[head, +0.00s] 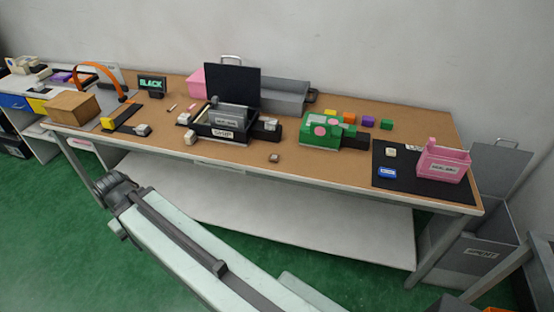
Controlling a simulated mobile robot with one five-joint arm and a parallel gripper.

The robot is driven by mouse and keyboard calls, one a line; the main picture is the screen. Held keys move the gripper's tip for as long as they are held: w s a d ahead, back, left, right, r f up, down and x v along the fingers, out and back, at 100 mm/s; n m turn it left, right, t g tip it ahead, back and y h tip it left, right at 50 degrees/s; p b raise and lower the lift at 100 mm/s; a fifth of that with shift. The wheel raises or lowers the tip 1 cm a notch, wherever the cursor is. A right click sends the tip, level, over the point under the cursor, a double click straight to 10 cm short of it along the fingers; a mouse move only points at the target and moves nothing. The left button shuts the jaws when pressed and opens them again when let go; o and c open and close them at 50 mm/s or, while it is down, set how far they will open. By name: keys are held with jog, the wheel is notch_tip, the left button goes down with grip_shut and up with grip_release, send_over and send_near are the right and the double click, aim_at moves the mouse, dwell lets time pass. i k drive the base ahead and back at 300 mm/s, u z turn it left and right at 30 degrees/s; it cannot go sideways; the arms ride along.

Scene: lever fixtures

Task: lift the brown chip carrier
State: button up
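A small grey-brown block (274,157) lies alone near the front edge of the brown-topped table, right of centre; it may be the brown chip carrier, but it is too small to tell. A larger brown box (72,107) sits at the table's left end. My pale arm reaches from the bottom of the head view up to a dark joint at the left, in front of the table. No gripper fingers show, and nothing is seen held.
A black open-lidded box (232,85) with a label stands mid-table. A green machine (322,132) is to its right. A black mat (400,177) with a pink bin (444,163) lies at the right end. A grey bin (485,225) stands beside the table.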

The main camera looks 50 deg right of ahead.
aim_at(274, 158)
jog(key=z, duration=0.05)
jog(key=i, duration=1)
